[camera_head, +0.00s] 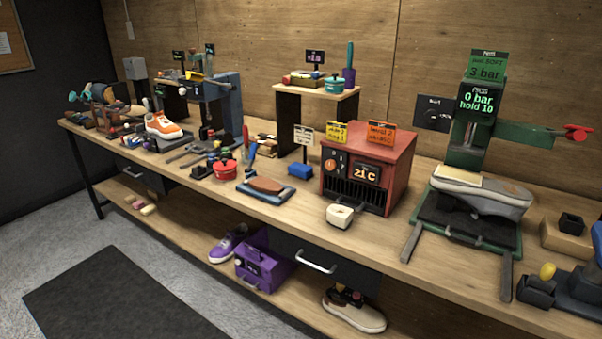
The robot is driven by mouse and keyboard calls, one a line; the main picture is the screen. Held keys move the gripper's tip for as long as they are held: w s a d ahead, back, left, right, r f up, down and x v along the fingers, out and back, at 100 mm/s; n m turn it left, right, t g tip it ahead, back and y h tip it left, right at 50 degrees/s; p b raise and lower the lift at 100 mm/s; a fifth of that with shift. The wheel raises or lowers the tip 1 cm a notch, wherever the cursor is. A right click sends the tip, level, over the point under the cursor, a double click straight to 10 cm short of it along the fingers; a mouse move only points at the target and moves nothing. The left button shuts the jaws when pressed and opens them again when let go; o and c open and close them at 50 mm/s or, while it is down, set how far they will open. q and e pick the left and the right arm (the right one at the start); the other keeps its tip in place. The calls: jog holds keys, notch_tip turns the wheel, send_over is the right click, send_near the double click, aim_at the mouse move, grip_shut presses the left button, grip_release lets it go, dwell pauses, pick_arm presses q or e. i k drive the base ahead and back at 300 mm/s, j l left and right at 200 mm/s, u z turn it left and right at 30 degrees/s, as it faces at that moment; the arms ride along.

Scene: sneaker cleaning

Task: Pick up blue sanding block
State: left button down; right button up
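A small blue block (300,170), which looks like the sanding block, lies on the wooden workbench (395,239). It sits just left of the red box-shaped heater (368,165) and in front of a small sign on a thin post (303,135). Nothing is seen holding or covering it. Neither of my grippers shows in the head view.
A blue tray with a brown piece (267,186) and a red pot (225,168) stand left of the block. A small white block (340,215) lies in front of the heater. A green press (470,150) with a shoe stands at right. Bare bench lies in front of the block.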

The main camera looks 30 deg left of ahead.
aim_at(303, 172)
jog(key=i+j+u, duration=0.15)
jog(key=i+j, duration=0.2)
jog(key=j, duration=0.2)
jog(key=i+j+u, duration=0.15)
jog(key=i+j, duration=0.2)
jog(key=j, duration=0.2)
